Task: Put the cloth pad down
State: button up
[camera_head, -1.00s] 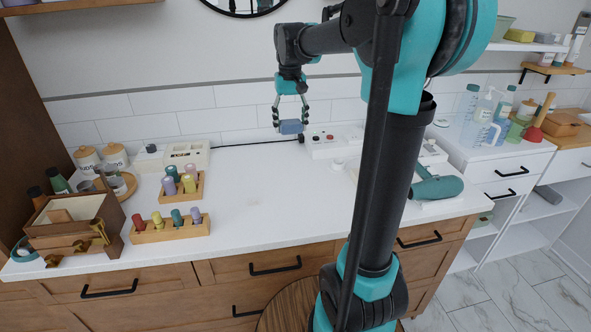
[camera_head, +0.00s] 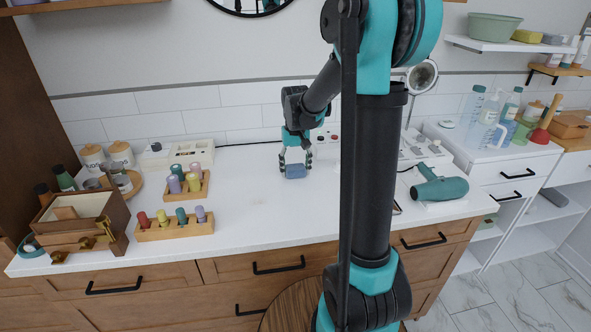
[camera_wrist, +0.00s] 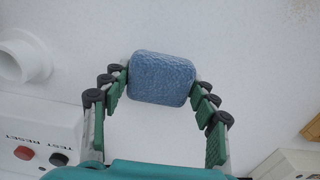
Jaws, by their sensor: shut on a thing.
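The cloth pad (camera_head: 295,171) is a small blue, rounded, textured block. My gripper (camera_head: 295,163) is shut on it, low over the white countertop near the back wall. In the wrist view the pad (camera_wrist: 162,78) sits between the two green-padded fingertips of my gripper (camera_wrist: 160,82), with white counter behind it. I cannot tell for sure whether the pad touches the counter.
A wooden rack with coloured pegs (camera_head: 174,231) and a second rack (camera_head: 187,187) stand left of the pad. A white panel with red and black buttons (camera_wrist: 35,140) is close by. A teal hair dryer (camera_head: 440,187) lies at right. The front middle counter (camera_head: 270,215) is clear.

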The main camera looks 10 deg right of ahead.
aim_at(296, 167)
jog(key=shift+f, duration=0.2)
jog(key=o, duration=1.2)
notch_tip(296, 167, up, 12)
jog(key=shift+r, duration=0.1)
